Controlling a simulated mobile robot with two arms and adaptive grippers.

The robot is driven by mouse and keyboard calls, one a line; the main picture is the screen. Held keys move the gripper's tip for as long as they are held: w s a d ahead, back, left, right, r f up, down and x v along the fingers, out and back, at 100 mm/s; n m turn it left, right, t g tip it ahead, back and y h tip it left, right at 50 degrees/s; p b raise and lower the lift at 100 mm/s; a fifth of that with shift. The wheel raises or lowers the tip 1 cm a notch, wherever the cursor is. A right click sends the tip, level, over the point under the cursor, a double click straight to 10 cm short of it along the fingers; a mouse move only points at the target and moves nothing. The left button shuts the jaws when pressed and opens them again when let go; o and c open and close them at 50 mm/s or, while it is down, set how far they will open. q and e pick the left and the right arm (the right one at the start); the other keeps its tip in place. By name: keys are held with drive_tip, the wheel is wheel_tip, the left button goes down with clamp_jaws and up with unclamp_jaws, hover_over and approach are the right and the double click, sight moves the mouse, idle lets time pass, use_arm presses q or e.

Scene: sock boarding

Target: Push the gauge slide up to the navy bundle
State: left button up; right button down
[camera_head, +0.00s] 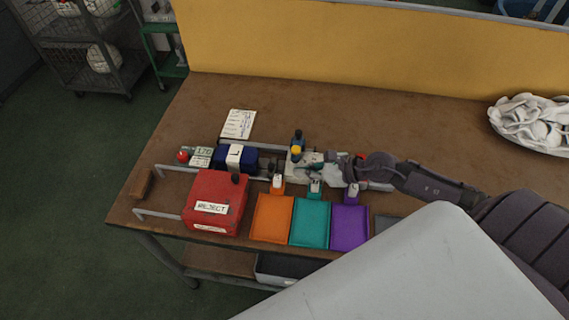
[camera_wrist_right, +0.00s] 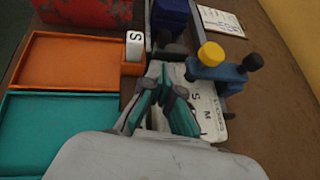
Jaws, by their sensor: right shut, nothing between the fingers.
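The navy bundle (camera_head: 236,157) with a white band lies between the rails, left of my right gripper. In the wrist view the navy bundle (camera_wrist_right: 172,14) is at the top. What looks like the gauge slide is a blue clamp piece (camera_head: 297,140) with a yellow knob over a pale plate; the clamp piece (camera_wrist_right: 225,73) also shows in the wrist view, the plate marked S and M. It stands right of the bundle with a gap. My right gripper (camera_head: 308,166) is shut and empty, close beside the slide; contact is unclear. My left gripper is out of view.
A red REJECT box (camera_head: 216,203) stands at the front left. Orange (camera_head: 272,218), teal (camera_head: 310,223) and purple (camera_head: 349,227) trays line the front. A written card (camera_head: 238,123) lies behind the bundle. A basin of white socks (camera_head: 530,122) is at the right. The back of the table is clear.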

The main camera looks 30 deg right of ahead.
sight(286, 173)
drive_tip(key=w+a, duration=0.1)
drive_tip(key=w+p, duration=0.1)
drive_tip(key=w+a, duration=0.1)
drive_tip(key=shift+w+a+f+p, duration=0.15)
drive_tip(key=shift+a+f+p, duration=0.1)
drive_tip(key=shift+a+p, duration=0.1)
drive_tip(key=shift+w+a, duration=0.25)
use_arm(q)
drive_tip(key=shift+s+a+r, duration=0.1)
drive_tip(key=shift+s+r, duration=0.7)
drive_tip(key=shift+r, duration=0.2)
use_arm(e)
drive_tip(key=shift+w+a+f, duration=0.15)
drive_tip(key=shift+w, duration=0.05)
drive_tip(key=w+a+p, duration=0.2)
drive_tip(key=a, duration=0.1)
drive_tip(key=shift+w+a, duration=0.1)
drive_tip(key=shift+w, duration=0.1)
drive_tip(key=shift+w+a, duration=0.15)
drive_tip(key=shift+a, duration=0.05)
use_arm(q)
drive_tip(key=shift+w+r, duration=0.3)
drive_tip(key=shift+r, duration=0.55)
use_arm(e)
drive_tip(key=shift+d, duration=0.1)
